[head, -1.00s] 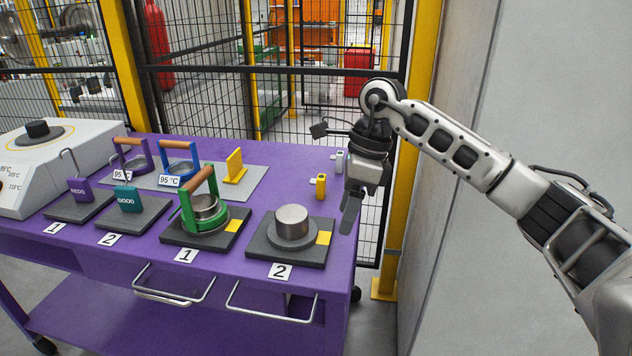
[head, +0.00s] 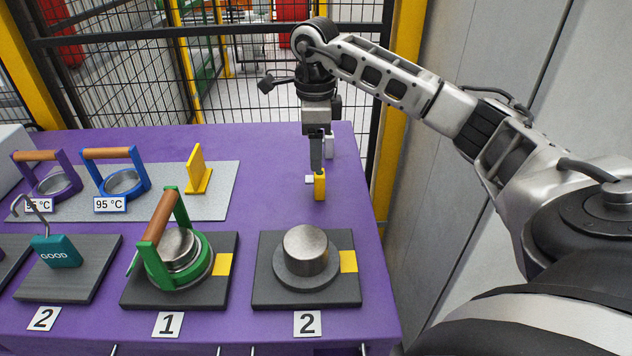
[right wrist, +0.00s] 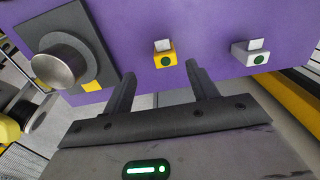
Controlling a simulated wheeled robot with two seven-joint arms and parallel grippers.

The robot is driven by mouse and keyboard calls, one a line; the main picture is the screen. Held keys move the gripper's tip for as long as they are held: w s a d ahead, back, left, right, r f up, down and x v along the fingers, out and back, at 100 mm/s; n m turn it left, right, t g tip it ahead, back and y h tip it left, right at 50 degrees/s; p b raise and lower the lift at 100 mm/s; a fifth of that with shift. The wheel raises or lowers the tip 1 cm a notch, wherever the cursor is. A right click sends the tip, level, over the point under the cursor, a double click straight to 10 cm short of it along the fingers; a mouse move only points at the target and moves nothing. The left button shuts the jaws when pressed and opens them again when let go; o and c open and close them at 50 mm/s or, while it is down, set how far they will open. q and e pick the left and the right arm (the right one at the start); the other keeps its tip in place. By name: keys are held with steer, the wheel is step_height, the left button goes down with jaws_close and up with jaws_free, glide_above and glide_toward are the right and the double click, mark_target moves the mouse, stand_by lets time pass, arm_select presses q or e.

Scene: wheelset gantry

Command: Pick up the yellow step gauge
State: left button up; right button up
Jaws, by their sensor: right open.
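The yellow step gauge (head: 320,186) is a small upright yellow block with a pale tab, standing on the right part of the purple table. In the right wrist view the yellow gauge (right wrist: 165,59) shows a white top piece and a dark green dot. My right gripper (head: 317,158) points down over it in the head view. In the right wrist view the right gripper (right wrist: 161,70) is open and empty, with the gauge beyond and roughly between its fingertips. I cannot tell the exact gap. My left gripper is not in view.
A similar grey-white gauge (right wrist: 254,55) stands close by. A metal cylinder (head: 305,248) on a dark plate and a green ring with a wooden handle (head: 165,245) are nearer. A yellow angled stand (head: 198,172) is left. A mesh fence (head: 230,65) borders the table's back.

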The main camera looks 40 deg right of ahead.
mark_target(316, 180)
step_height(316, 180, down, 4)
steer(key=shift+f, duration=0.1)
steer(key=f, duration=0.5)
steer(key=shift+w+d, duration=0.2)
steer(key=shift+d, duration=0.1)
steer(key=c, duration=1.1)
